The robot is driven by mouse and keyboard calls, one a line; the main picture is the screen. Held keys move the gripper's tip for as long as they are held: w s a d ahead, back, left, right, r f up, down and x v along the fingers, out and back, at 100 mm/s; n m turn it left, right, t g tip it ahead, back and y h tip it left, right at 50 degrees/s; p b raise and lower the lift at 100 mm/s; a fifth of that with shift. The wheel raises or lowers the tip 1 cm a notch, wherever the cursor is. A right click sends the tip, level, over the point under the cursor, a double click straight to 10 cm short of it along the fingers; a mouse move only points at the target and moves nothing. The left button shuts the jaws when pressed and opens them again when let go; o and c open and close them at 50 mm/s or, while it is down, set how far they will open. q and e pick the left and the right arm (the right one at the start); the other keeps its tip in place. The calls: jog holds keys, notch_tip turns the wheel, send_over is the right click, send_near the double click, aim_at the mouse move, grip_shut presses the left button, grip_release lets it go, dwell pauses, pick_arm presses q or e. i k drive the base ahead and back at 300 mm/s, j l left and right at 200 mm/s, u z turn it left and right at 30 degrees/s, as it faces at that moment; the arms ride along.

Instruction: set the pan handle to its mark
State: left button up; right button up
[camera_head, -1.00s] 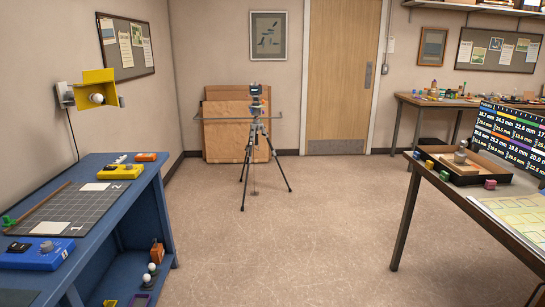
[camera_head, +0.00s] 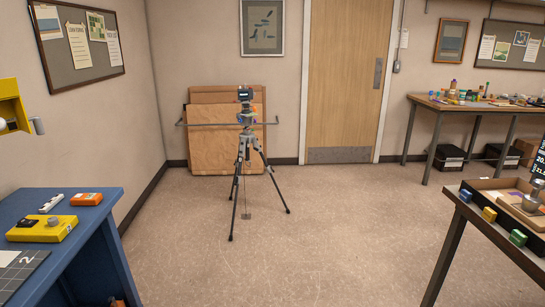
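A tripod (camera_head: 245,160) stands upright on the floor in the middle of the view, in front of cardboard panels. Neither of my grippers is in view.
A blue bench (camera_head: 100,235) with a yellow box (camera_head: 42,228) stands at the left. A table with a tray (camera_head: 475,193) and small colored blocks is at the right. A far table (camera_head: 425,101) stands by the door (camera_head: 345,80). The floor (camera_head: 330,230) around the tripod is clear.

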aim_at(248, 111)
jog(key=i, duration=3.45)
